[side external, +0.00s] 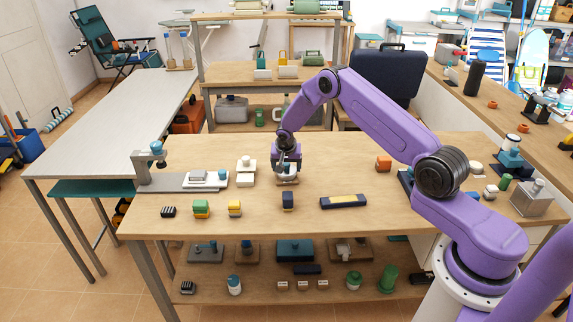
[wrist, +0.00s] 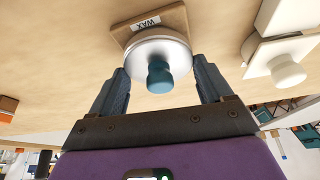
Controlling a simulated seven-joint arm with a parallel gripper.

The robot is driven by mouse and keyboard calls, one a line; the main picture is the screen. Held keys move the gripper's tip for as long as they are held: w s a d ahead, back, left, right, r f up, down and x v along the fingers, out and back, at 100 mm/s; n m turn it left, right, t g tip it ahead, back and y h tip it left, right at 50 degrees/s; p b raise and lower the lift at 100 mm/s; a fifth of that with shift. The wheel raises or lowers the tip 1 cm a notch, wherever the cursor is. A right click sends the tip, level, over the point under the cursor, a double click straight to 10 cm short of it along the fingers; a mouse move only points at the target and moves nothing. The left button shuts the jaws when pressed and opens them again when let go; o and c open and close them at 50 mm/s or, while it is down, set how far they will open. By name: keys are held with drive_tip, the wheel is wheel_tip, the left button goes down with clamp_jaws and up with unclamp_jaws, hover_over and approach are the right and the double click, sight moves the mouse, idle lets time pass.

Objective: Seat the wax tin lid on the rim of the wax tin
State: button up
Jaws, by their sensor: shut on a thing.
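The wax tin lid (wrist: 142,52) is a round silver disc with a teal knob (wrist: 160,76), seen in the wrist view. My gripper (wrist: 160,72) is shut on its rim, one finger on each side. Beyond the lid is a wooden base (wrist: 122,33) with a WAX label (wrist: 145,23). The wax tin itself is hidden behind the lid, so I cannot tell whether the lid touches its rim. In the side view my gripper (side external: 287,166) is low over the small wooden base (side external: 287,181), in the middle of the workbench.
A cream block with a knob (side external: 246,166) stands close left of my gripper; it shows on the right in the wrist view (wrist: 287,70). A dark blue block (side external: 288,200) and a long dark bar (side external: 343,202) lie nearer the front edge.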

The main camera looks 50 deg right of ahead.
drive_tip(key=o, duration=0.9)
drive_tip(key=shift+o, duration=0.2)
drive_tip(key=v, duration=1.7)
drive_tip(key=shift+s, duration=0.15)
drive_tip(key=shift+a+r, duration=0.1)
